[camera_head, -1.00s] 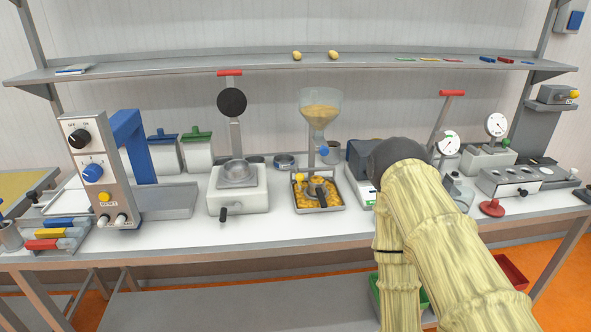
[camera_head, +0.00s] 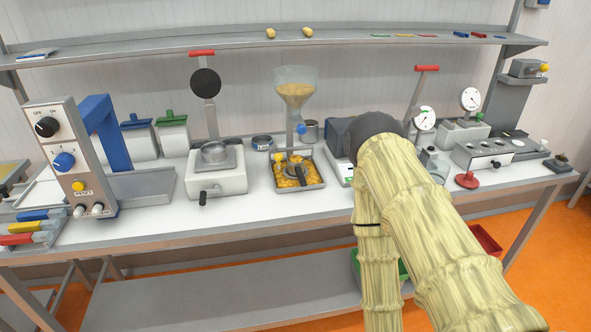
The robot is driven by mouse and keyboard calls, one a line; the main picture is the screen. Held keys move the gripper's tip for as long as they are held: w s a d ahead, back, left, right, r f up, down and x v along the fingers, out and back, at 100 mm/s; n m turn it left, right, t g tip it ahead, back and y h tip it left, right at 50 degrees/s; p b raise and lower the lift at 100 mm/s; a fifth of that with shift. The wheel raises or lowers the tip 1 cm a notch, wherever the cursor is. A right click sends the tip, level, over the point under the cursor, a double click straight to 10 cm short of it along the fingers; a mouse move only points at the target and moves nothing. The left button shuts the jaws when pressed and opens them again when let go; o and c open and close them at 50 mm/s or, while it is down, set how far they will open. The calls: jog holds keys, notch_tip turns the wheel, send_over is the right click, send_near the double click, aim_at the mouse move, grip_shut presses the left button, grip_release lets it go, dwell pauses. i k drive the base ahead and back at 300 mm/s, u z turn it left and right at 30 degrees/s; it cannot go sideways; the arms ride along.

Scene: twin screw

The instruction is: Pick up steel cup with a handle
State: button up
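A small grey metal cup (camera_head: 311,129) stands on the bench behind the funnel stand; I cannot make out a handle on it. Another round metal vessel (camera_head: 214,152) sits on top of a white box-shaped device (camera_head: 217,180) at left of centre; no handle is clear on it either. I cannot tell which is the cup named in the task. My arm, in a pale yellow cover with a dark rounded joint, reaches up from the lower right. My gripper is not visible in this view.
A funnel (camera_head: 295,90) stands over a tray of yellow pieces (camera_head: 323,181). A control panel (camera_head: 68,160) stands at left, gauges (camera_head: 424,118) at right. A shelf (camera_head: 350,45) runs above the bench (camera_head: 150,227). The bench's front strip is mostly clear at centre. A red bin (camera_head: 487,241) is below.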

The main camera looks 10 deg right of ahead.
aim_at(299, 174)
jog(key=z, duration=0.8)
jog(key=k, duration=0.5)
jog(key=u, duration=1.5)
jog(key=i, duration=0.4)
jog(key=z, duration=0.2)
